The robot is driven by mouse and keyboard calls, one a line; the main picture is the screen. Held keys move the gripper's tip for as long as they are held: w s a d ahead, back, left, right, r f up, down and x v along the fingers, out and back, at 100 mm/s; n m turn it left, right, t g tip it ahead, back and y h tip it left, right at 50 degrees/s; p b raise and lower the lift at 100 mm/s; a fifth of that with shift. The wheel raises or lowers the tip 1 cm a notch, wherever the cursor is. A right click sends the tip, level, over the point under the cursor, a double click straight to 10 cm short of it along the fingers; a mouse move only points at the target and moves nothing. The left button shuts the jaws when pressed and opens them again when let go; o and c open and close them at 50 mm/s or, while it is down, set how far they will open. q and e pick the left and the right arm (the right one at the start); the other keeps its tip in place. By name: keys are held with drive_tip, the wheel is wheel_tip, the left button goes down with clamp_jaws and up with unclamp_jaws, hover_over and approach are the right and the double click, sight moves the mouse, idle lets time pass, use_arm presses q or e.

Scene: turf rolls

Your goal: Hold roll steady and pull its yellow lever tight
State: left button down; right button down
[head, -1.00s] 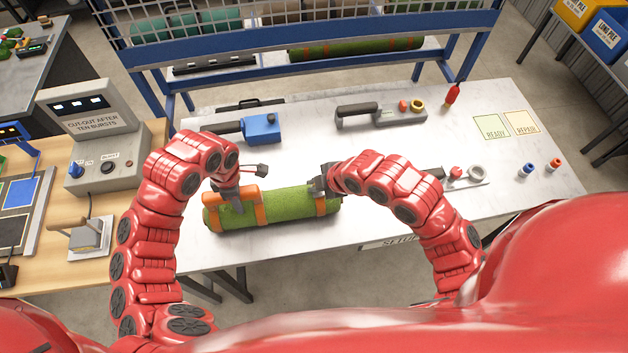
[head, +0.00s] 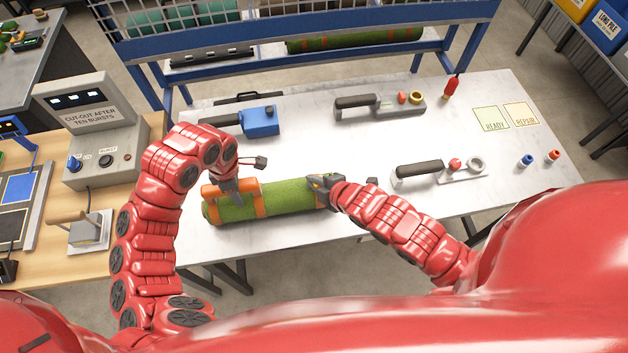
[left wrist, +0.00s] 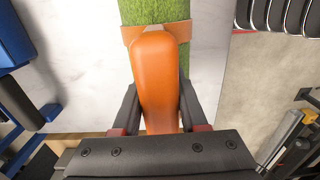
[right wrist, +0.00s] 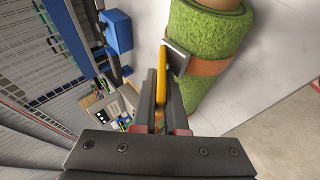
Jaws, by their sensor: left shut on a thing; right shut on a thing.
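A green turf roll (head: 285,195) with orange straps and an orange carry handle lies on the white table. My left gripper (head: 230,187) is shut on the orange handle, which fills the space between its fingers in the left wrist view (left wrist: 154,75). My right gripper (head: 322,184) is at the roll's right end, shut on the yellow lever (right wrist: 161,75). The lever stands beside a grey buckle (right wrist: 178,57) on the orange strap (right wrist: 208,66). In the head view the right gripper hides the lever and buckle.
Behind the roll are a blue tool (head: 260,121) and a grey tool (head: 400,103) with black handles. Another handled tool (head: 462,176) lies to the right, near small blue and red pieces. A control box (head: 100,130) stands at left. The middle of the table is clear.

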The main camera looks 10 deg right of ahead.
drive_tip(key=shift+f, duration=0.1)
drive_tip(key=c, duration=1)
unclamp_jaws()
drive_tip(key=shift+o, duration=0.2)
